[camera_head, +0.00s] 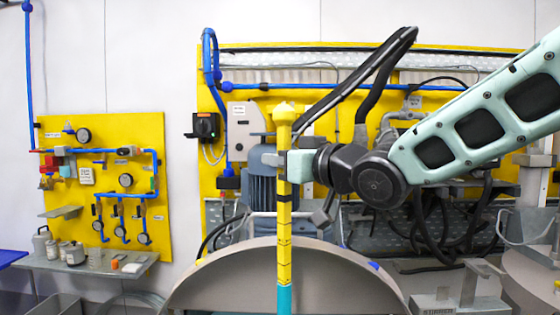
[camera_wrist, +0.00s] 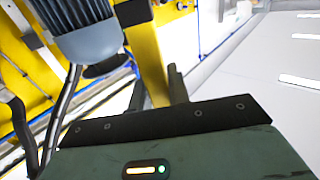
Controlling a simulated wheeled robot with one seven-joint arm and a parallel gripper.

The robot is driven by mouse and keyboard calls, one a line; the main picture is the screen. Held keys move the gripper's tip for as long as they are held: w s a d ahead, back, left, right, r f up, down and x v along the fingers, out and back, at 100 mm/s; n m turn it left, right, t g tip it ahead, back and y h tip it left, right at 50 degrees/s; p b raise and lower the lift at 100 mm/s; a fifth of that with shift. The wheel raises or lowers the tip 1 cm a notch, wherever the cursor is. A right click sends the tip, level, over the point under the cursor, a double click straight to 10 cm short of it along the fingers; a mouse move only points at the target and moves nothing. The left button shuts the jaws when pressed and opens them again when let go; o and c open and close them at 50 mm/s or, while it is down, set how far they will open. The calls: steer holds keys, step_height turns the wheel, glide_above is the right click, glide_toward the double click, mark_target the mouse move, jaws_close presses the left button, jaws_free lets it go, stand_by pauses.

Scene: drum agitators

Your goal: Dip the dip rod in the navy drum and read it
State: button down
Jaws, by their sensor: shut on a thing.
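The dip rod (camera_head: 284,230) is yellow with dark marks, a knob on top and a teal lower part. It stands upright in the head view, and its lower end runs out of the frame. My gripper (camera_head: 290,165) is shut around its upper part. The rod also shows between the fingers in the wrist view (camera_wrist: 148,62). Behind the rod is a large grey-brown rounded shape (camera_head: 222,285), cut off by the bottom edge. I cannot tell whether it belongs to the navy drum, and no navy drum body is clearly visible. The rod's tip and any wet mark are out of view.
A blue-grey motor (camera_head: 262,185) stands just behind the rod; it is close in the wrist view (camera_wrist: 78,28). Yellow panels with blue pipes (camera_head: 125,180) cover the wall. A shelf with small containers (camera_head: 85,258) is at left. A grey bracket (camera_head: 460,295) is at lower right.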

steer(key=s+r+b, duration=0.1)
steer(key=s+b, duration=0.1)
steer(key=s, duration=1.5)
steer(key=shift+a+b, duration=0.3)
steer(key=shift+b, duration=0.1)
steer(key=s+f+p, duration=0.2)
steer(key=s+f, duration=0.4)
steer(key=s, duration=0.2)
steer(key=shift+a+p, duration=0.35)
steer(key=shift+a, duration=0.05)
stand_by(0.8)
